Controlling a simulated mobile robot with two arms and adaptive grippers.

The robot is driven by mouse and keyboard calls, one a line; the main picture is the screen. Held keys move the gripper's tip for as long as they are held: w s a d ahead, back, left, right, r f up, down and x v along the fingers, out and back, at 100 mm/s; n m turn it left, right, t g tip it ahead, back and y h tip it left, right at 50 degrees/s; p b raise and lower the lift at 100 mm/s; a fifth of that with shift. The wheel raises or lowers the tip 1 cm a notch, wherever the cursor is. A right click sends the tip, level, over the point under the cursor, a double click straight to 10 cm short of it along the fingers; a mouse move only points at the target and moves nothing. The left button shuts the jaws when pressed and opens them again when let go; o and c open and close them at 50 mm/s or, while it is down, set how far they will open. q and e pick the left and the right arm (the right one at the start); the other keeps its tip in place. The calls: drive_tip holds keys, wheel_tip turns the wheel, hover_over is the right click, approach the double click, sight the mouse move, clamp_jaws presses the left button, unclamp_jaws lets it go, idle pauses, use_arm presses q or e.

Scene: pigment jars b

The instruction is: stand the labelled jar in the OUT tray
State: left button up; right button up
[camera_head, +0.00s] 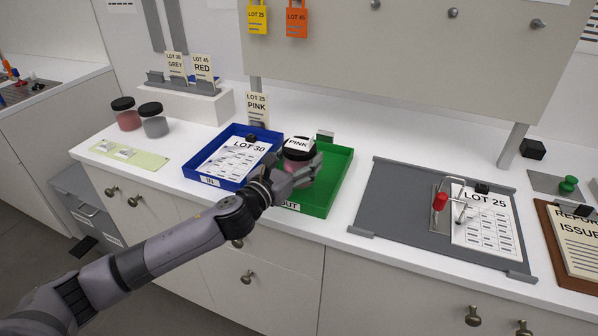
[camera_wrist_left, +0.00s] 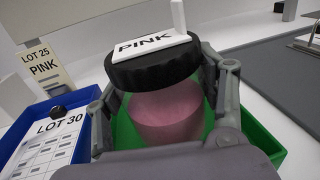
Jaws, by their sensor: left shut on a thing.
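The labelled jar (camera_head: 297,155) has a black lid with a white PINK card on top. It also shows in the wrist view (camera_wrist_left: 165,118), upright or nearly so, with pink contents. My left gripper (camera_head: 303,172) is shut on the jar, a finger on each side. The green OUT tray (camera_head: 337,172) lies around and below the jar, which is over its left part. I cannot tell whether the jar's base touches the tray floor; the gripper hides it. My right gripper is in neither view.
The blue IN tray (camera_head: 197,168) with a LOT 30 sheet (camera_head: 233,160) stands directly left of the green tray. A LOT 25 PINK card (camera_head: 257,107) stands behind. Two jars, reddish (camera_head: 126,117) and grey (camera_head: 153,122), stand further left. A grey board (camera_head: 393,205) lies right.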

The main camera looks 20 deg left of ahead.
use_arm(q)
drive_tip(key=shift+f, duration=1.65)
drive_tip(key=shift+b, duration=0.35)
drive_tip(key=o, duration=1.3)
drive_tip(key=shift+f, duration=0.1)
drive_tip(key=b+v, duration=0.1)
drive_tip(key=v, duration=0.9)
drive_tip(key=shift+s+a+b, duration=0.15)
drive_tip(key=shift+s+b, duration=0.15)
drive_tip(key=shift+b, duration=0.1)
drive_tip(key=shift+s+a, duration=0.1)
drive_tip(key=shift+s, duration=0.55)
